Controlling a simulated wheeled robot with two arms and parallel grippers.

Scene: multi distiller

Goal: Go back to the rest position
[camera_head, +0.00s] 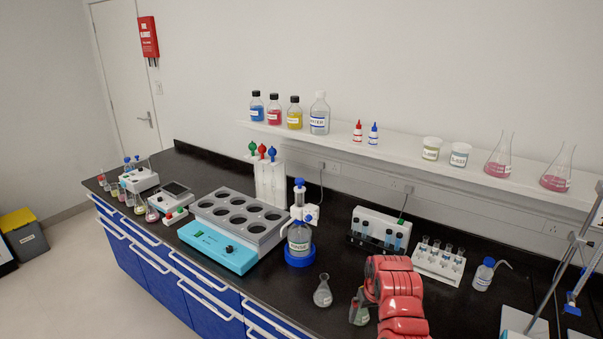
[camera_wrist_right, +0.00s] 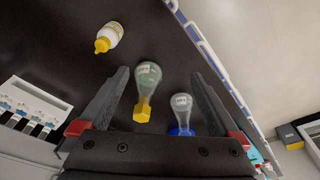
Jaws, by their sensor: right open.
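My right arm shows at the front of the bench in the head view as a red, segmented shape; its fingertips are hidden there. In the right wrist view my right gripper (camera_wrist_right: 160,72) has its two dark fingers spread wide apart. My left gripper is not in view.
Behind the arm are a white rack of tubes (camera_head: 438,262) and a wash bottle (camera_head: 483,274). Left are a blue-based bottle (camera_head: 299,240) and a blue-and-grey heating block (camera_head: 220,246). A metal stand is at right.

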